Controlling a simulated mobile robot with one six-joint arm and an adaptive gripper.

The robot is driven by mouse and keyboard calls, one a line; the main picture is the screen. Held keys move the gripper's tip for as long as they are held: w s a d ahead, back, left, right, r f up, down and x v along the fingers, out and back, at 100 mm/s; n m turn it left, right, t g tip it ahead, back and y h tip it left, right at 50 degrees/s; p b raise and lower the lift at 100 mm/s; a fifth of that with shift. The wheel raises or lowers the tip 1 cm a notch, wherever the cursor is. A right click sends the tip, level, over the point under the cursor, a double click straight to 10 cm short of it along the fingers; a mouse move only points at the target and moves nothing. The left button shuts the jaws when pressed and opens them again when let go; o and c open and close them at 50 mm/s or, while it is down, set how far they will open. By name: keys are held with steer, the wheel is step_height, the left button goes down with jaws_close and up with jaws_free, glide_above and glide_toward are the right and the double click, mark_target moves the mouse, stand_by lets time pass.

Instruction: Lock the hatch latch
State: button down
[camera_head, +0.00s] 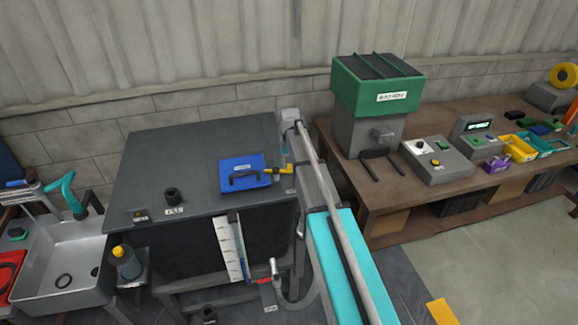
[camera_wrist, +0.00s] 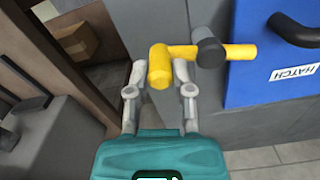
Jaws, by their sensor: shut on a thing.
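The blue hatch (camera_head: 242,165) lies on top of a dark cabinet, with a black handle and a white label. In the wrist view, part of the hatch (camera_wrist: 262,85) shows at right, labelled HATCH. The yellow latch (camera_head: 284,171) is at the hatch's right edge in the head view. In the wrist view, the latch bar (camera_wrist: 242,52) runs across a dark grey pivot, and its end overlaps the hatch's edge in the picture. My gripper (camera_wrist: 160,82) is shut on the latch's yellow knob, one finger on each side. My arm hides the gripper in the head view.
The dark cabinet top (camera_head: 180,155) carries a small black knob (camera_head: 172,195). A sink (camera_head: 60,265) stands at left. A wooden bench (camera_head: 400,215) at right holds a green-topped machine (camera_head: 375,95) and control boxes. Open floor (camera_head: 500,250) lies at front right.

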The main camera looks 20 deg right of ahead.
steer(key=shift+w+d+n, duration=0.1)
steer(key=shift+w+n, duration=0.45)
steer(key=shift+n, duration=0.65)
steer(key=c, duration=0.5)
jaws_free()
steer(key=shift+s+m, duration=0.15)
steer(key=shift+m, duration=0.15)
